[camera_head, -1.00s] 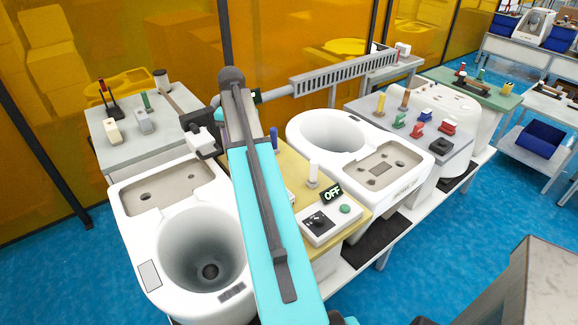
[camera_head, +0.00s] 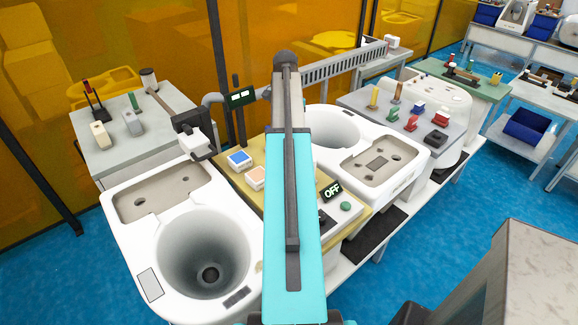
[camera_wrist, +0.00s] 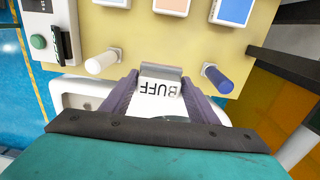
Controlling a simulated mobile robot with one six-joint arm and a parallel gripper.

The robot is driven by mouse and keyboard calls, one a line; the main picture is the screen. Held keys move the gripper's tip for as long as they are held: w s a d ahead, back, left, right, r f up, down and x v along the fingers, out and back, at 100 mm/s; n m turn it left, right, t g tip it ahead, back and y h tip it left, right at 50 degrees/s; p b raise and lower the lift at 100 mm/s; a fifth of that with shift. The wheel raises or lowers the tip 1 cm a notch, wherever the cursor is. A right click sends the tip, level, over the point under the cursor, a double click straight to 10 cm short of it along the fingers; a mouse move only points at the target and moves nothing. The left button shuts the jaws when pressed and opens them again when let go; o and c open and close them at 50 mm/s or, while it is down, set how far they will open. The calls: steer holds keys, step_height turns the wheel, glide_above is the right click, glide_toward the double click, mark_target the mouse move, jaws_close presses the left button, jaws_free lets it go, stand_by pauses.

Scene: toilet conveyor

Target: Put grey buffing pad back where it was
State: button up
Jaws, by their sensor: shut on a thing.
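My gripper (camera_wrist: 160,88) shows in the wrist view with its purple fingers shut on the grey buffing pad (camera_wrist: 160,86), a grey and white block lettered BUFF. The pad is over or at the edge of a yellow panel (camera_wrist: 180,55), between a white post (camera_wrist: 102,62) and a blue post (camera_wrist: 217,79). I cannot tell whether the pad touches the panel. In the head view the gripper and pad are hidden behind my turquoise arm, which crosses the yellow panel (camera_head: 227,170).
A blue-topped block (camera_head: 240,159) and an orange-topped block (camera_head: 256,178) sit on the panel. A control box with an OFF sign (camera_head: 331,191) stands at its right. White toilet bodies (camera_head: 140,240) flank the panel. A grey side table (camera_head: 150,150) holds small tools.

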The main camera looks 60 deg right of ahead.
steer(key=shift+f+p, duration=0.85)
steer(key=shift+f, duration=2.3)
steer(key=shift+f+p, duration=0.55)
steer(key=shift+f, duration=1.3)
steer(key=shift+f, duration=0.15)
steer(key=o, duration=1.1)
